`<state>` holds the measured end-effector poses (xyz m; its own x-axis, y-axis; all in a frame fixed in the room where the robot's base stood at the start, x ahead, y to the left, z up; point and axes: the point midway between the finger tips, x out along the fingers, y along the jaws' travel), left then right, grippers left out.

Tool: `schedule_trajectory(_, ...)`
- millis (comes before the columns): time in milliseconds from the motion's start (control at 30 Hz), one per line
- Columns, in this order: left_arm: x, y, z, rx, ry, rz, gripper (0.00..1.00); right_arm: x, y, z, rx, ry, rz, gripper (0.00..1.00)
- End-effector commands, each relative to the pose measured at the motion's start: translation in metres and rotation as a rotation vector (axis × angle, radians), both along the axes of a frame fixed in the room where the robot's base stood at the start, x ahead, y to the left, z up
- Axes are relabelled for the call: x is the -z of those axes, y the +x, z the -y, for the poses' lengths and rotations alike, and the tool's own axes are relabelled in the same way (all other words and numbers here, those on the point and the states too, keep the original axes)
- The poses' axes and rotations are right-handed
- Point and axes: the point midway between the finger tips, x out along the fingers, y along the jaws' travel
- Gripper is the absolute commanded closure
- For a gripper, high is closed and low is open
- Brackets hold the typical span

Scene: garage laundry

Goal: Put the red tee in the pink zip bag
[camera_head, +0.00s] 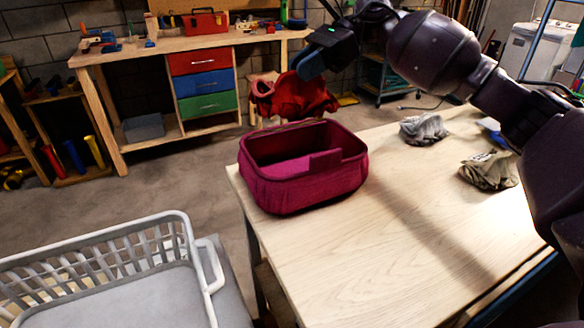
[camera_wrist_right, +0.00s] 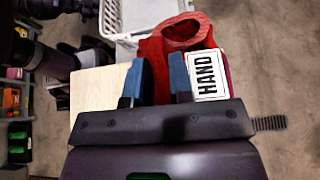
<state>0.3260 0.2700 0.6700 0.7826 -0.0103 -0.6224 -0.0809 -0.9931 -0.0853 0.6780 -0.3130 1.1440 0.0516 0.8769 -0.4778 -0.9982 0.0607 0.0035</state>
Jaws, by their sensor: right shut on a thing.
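The red tee (camera_head: 296,97) is a crumpled red cloth hanging from my right gripper (camera_head: 311,66), beyond the far edge of the pink zip bag as the head view shows it. The tee also shows between and past the blue fingertips in the right wrist view (camera_wrist_right: 185,38). My right gripper is shut on it. The pink zip bag (camera_head: 300,190) is an open, deep-pink box-shaped bag on the table's left corner. Its inside looks empty where I can see it. Only a sliver of it shows in the right wrist view. My left gripper is not in view.
A wooden table (camera_head: 400,240) has a bare middle and front. A grey cloth (camera_head: 424,129) and a khaki cloth (camera_head: 488,170) lie at its right. A light grey laundry basket (camera_head: 100,260) stands at lower left. A workbench (camera_head: 190,50) with colored drawers is behind.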

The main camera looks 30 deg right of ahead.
Motion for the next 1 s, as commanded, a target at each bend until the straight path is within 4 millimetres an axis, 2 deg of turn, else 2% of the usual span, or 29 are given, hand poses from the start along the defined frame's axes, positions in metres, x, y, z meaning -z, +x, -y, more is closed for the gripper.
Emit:
schedule_trajectory(133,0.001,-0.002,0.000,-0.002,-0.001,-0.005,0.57,0.001,0.000,0.000,0.000,0.000,0.001,1.00)
schedule_trajectory(233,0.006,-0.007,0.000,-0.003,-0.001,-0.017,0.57,0.013,0.000,0.000,0.001,0.000,-0.002,1.00)
schedule_trajectory(500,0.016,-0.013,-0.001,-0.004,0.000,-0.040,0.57,0.072,0.000,0.000,0.001,-0.001,-0.008,1.00)
schedule_trajectory(700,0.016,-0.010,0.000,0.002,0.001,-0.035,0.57,0.114,0.000,0.000,0.001,0.000,-0.006,1.00)
schedule_trajectory(833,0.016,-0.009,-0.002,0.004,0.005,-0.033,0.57,0.133,-0.001,0.000,0.001,0.000,-0.005,1.00)
schedule_trajectory(1000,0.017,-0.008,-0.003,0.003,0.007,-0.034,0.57,0.143,-0.001,0.000,0.001,0.000,0.000,1.00)
